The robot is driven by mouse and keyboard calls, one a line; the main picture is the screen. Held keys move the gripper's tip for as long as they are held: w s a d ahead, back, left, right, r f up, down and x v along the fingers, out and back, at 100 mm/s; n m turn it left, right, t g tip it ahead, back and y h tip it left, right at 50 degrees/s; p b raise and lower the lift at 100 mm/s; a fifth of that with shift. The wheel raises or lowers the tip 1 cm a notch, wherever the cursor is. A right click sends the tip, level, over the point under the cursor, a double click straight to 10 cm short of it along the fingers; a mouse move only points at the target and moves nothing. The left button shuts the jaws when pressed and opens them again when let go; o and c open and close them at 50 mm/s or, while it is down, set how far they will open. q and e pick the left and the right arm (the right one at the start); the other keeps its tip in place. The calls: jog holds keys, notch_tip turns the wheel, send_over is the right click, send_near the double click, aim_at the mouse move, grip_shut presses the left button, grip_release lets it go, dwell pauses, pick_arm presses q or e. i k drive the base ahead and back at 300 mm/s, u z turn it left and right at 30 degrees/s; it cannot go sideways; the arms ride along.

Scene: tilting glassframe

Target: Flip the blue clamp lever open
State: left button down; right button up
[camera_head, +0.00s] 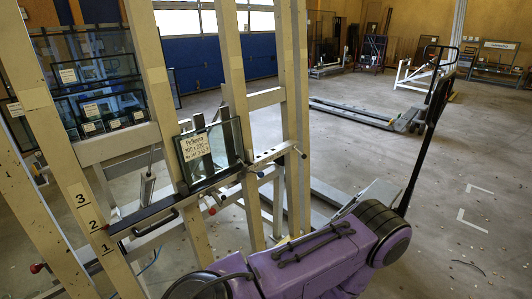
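A tall cream wooden frame (157,75) leans across the left half of the head view. A small glass pane (217,153) with a paper label rests on its crossbar (160,207). Right of the pane, a thin lever (300,152) with a dark, bluish tip sticks out to the right from the clamp area. It is too small to tell for sure that it is the blue clamp lever, or whether it is shut. A black handle (155,224) is on the crossbar at the left. I see no left or right gripper clearly.
A purple body with black round ends fills the lower middle; I cannot tell whether it is mine. A tall black handle (425,130) rises beside it. A pallet truck (400,121) stands behind. Glass panes (95,85) lean at the left.

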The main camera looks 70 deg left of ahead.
aim_at(260, 174)
jog(key=u, duration=0.5)
jog(key=i, duration=1.05)
jog(key=u, duration=1.55)
jog(key=i, duration=0.55)
jog(key=u, duration=0.5)
